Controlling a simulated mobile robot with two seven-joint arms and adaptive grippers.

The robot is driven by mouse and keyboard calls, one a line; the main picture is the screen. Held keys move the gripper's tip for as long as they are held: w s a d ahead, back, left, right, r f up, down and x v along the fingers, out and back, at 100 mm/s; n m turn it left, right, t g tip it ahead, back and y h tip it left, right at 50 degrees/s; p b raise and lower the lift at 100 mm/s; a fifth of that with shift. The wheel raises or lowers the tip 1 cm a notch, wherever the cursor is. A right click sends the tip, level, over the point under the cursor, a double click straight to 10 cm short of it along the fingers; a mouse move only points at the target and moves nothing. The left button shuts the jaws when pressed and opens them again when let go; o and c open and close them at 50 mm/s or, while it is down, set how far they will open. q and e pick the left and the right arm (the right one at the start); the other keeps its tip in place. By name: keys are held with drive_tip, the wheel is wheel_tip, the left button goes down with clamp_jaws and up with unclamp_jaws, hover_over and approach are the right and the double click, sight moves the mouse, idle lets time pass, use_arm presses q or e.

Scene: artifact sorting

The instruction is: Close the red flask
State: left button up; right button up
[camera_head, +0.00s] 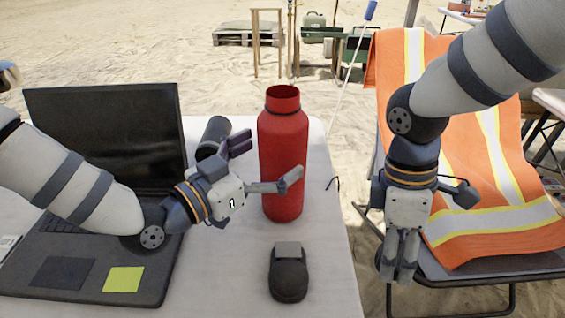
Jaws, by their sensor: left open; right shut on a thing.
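The red flask (283,150) stands upright on the white table (325,255). Its top looks open, with the rim and dark inside showing and no lid on it. My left gripper (268,161) is open at the flask's left side. One finger reaches across the front of the flask and the other is further back to its left. I cannot tell whether they touch it. My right gripper (398,272) points down, right of the table's edge, with its fingers shut.
An open laptop (105,130) fills the table's left side. A dark cylinder (213,135) lies behind my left gripper. A black mouse-like object (288,275) sits in front of the flask. A chair with an orange vest (480,165) stands at right.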

use_arm(q)
drive_tip(key=x, duration=0.3)
drive_tip(key=shift+d+r, duration=0.1)
drive_tip(key=shift+d, duration=0.1)
use_arm(e)
drive_tip(key=shift+f, duration=0.15)
use_arm(q)
drive_tip(key=shift+c, duration=0.3)
